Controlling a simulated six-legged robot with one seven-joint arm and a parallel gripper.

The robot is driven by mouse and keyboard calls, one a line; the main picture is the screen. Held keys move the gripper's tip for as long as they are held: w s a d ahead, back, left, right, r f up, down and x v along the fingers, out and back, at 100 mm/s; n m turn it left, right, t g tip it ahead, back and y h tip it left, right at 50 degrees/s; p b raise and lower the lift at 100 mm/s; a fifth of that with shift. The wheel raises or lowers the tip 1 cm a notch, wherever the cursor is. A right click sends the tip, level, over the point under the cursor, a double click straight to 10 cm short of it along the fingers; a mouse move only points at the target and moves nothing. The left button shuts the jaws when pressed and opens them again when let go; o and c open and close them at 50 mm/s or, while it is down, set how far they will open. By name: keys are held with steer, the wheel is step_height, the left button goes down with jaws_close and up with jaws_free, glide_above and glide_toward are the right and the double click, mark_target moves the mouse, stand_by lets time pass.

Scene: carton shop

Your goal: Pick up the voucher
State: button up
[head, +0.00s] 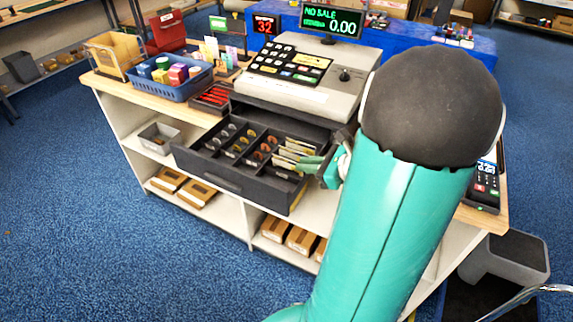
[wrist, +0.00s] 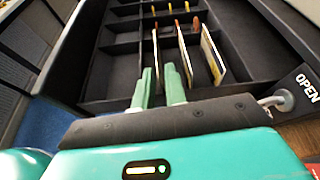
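Several thin paper slips stand on edge in the right part of the open black cash drawer (head: 222,180); in the head view the slips (head: 296,150) look cream and tan. I cannot read which one is the voucher. In the wrist view, the leftmost slip (wrist: 155,48) is seen nearly edge-on, with two paler slips (wrist: 185,58) (wrist: 212,58) to its right. My gripper (wrist: 160,72) has its pale green fingers low in the drawer, a narrow gap between them. The leftmost slip's near end reaches into that gap. My gripper also shows in the head view (head: 318,165), partly hidden by my arm.
Drawer dividers and side walls stand close around the fingers. Coins (head: 232,137) lie in the left compartments. The cash register (head: 308,75) rises behind the drawer. An OPEN sign (wrist: 308,88) is at right.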

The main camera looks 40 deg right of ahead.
mark_target(289, 162)
steer(key=x, duration=0.5)
steer(key=shift+w+a, duration=0.2)
steer(key=shift+w, duration=0.15)
jaws_close()
steer(key=shift+r, duration=0.15)
